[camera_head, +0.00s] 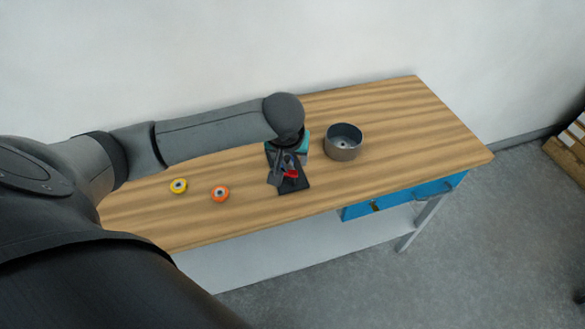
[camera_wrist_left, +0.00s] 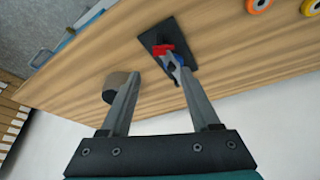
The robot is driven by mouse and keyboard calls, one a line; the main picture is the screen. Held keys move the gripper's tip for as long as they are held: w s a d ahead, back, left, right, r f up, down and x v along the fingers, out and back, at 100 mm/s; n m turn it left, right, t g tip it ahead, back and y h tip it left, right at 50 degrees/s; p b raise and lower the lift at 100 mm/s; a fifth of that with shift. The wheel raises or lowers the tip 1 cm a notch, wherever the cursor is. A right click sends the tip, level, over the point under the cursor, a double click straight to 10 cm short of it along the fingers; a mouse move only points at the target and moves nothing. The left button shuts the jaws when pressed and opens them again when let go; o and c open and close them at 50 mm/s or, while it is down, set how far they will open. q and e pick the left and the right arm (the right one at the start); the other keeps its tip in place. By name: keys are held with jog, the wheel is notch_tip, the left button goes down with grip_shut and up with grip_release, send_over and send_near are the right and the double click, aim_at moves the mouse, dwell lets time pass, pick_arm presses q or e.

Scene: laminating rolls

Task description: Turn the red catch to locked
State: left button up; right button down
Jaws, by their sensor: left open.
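The red catch (camera_head: 291,174) sits on a black base plate (camera_head: 294,187) on the wooden table. In the left wrist view the red catch (camera_wrist_left: 162,50) shows near the top middle, with a blue part (camera_wrist_left: 171,67) beside it on the black plate (camera_wrist_left: 172,28). My left gripper (camera_head: 281,167) points down over the plate, close to the catch. Its jaws (camera_wrist_left: 158,76) are open, with one finger overlapping part of the device in the wrist view. I cannot tell whether it touches. My arm and gripper hide the plate's far part. My right gripper is not in view.
A grey round bowl (camera_head: 343,143) stands just right of the plate. A yellow roll (camera_head: 178,186) and an orange roll (camera_head: 220,194) lie to the left. The table's right end is clear. A blue drawer (camera_head: 405,198) is under the front edge.

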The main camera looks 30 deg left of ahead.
aim_at(290, 173)
pick_arm(q)
jog(key=b+x, duration=0.1)
jog(key=x, duration=0.8)
jog(key=shift+w+f, duration=0.1)
jog(key=shift+f, duration=0.1)
grip_shut()
dwell(0.3)
